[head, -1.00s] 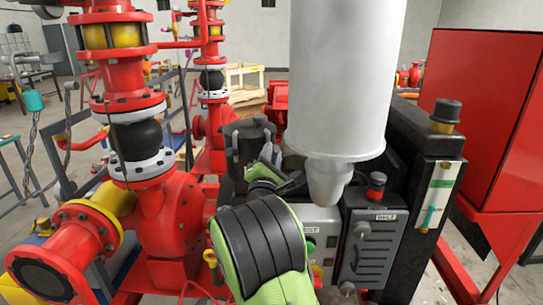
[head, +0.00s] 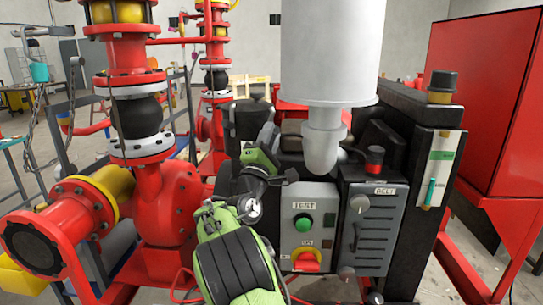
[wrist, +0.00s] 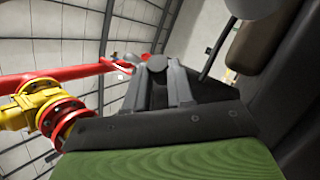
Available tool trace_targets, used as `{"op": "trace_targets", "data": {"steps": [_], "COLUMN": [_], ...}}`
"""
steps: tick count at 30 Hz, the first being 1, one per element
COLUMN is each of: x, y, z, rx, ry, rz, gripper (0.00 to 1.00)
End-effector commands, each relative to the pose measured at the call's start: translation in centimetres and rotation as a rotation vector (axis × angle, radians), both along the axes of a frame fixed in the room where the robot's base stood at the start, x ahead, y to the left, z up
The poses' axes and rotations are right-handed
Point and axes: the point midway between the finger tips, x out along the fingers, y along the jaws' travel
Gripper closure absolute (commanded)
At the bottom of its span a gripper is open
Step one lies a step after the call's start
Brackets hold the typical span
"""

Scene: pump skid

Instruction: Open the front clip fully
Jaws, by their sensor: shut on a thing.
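My gripper (head: 268,135) reaches up beside the black canister (head: 242,123) at the back of the skid. Its green and black wrist hides much of that area in the head view. In the wrist view my gripper (wrist: 158,78) shows two grey fingers closed on a small rounded grey part. This part seems to be the front clip (wrist: 157,63), but its shape and how far it is open cannot be told. In the head view the clip cannot be made out behind the gripper.
A large white cylinder (head: 332,50) hangs just right of my gripper. A grey panel (head: 306,222) with a green button and red knob stands below. Red pump pipework (head: 165,205) is close on the left. A black block (head: 425,170) stands at right.

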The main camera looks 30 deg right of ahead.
Motion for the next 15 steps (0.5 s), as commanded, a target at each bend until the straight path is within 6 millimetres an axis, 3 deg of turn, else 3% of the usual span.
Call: {"op": "trace_targets", "data": {"steps": [1,15], "x": [0.00,-0.12], "y": [0.06,-0.03], "z": [-1.18,-1.80], "rx": [0.001,0.028], "ry": [-0.039,-0.306], "rz": [-0.002,-0.003], "gripper": [1.00,1.00]}}
